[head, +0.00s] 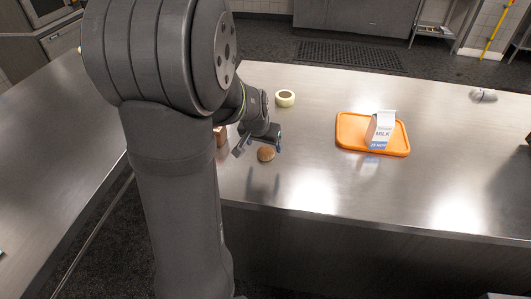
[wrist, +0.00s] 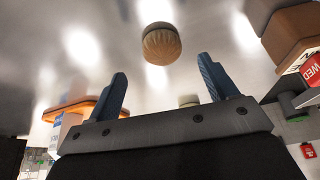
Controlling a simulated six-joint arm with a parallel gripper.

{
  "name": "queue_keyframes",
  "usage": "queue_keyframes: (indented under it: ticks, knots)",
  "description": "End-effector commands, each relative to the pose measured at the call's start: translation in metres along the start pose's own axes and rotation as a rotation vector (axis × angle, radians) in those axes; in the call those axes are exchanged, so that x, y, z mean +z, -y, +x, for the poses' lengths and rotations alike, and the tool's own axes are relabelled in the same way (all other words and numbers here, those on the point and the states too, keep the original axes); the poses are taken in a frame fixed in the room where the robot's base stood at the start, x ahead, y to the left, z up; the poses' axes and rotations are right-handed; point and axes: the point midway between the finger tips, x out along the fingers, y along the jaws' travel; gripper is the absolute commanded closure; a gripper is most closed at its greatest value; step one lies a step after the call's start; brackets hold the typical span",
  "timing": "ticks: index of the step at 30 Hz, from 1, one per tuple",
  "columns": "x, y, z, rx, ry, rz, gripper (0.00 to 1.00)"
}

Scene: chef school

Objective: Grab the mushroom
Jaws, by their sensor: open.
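The mushroom (head: 266,153) is a small, round, brown thing on the steel table, below and just beside my gripper in the head view. In the wrist view the mushroom (wrist: 161,46) shows a ribbed brown side and a paler end, ahead of and between the two blue fingers. My gripper (head: 260,146) is open and empty, close above the table. In the wrist view the gripper (wrist: 164,75) has its fingers wide apart, and the mushroom lies beyond their tips, with no contact seen.
A pale tape roll (head: 285,98) lies behind the gripper. A brown wooden block (head: 220,136) stands left, partly hidden by my arm; the wrist view shows red lettered cubes (wrist: 312,70) by it. An orange tray (head: 349,133) holds a milk carton (head: 382,128) at right.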

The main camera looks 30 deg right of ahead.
Motion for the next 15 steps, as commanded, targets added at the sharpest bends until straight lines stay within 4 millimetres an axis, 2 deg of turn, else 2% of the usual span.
queue_keyframes:
  ticks: [4,12,15]
  knots:
    - [0.001,0.001,0.010,0.000,0.000,-0.001,0.22]
    - [0.003,0.003,0.044,0.000,0.001,0.000,0.22]
    - [0.003,0.003,0.051,0.000,0.000,0.000,0.22]
